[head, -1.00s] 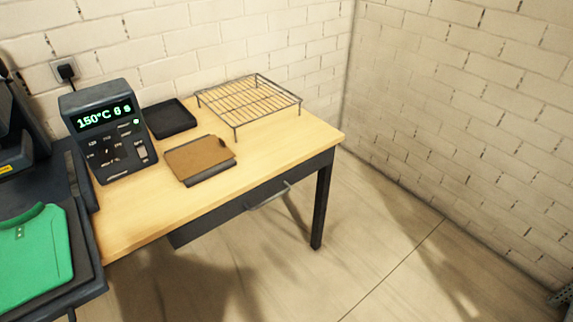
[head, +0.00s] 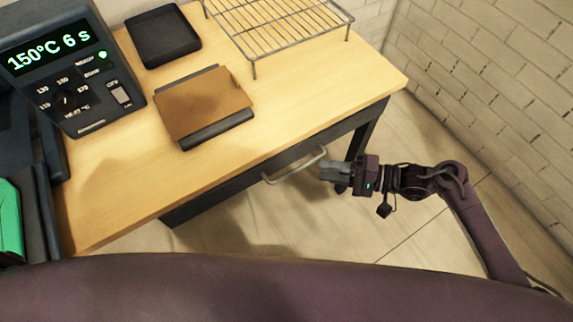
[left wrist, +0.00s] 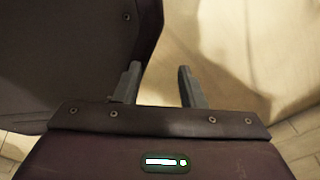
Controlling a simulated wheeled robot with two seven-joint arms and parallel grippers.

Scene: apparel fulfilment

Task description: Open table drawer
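The table (head: 285,105) has a light wooden top and a dark drawer (head: 228,190) under its front edge. The drawer looks closed. Its grey bar handle (head: 296,167) sticks out from the front. My right gripper (head: 322,172) is just right of the handle, pointing left at it, apart from it as far as I can see. Whether its fingers are parted does not show clearly. My left gripper is out of the head view. In the left wrist view, my left gripper (left wrist: 158,68) has its two fingers apart with nothing between them.
On the table are a brown pad on a dark plate (head: 203,105), a black tray (head: 163,36) and a wire rack (head: 278,27). A control box (head: 60,62) and a green garment (head: 10,222) are at left. A brick wall (head: 500,70) stands at right.

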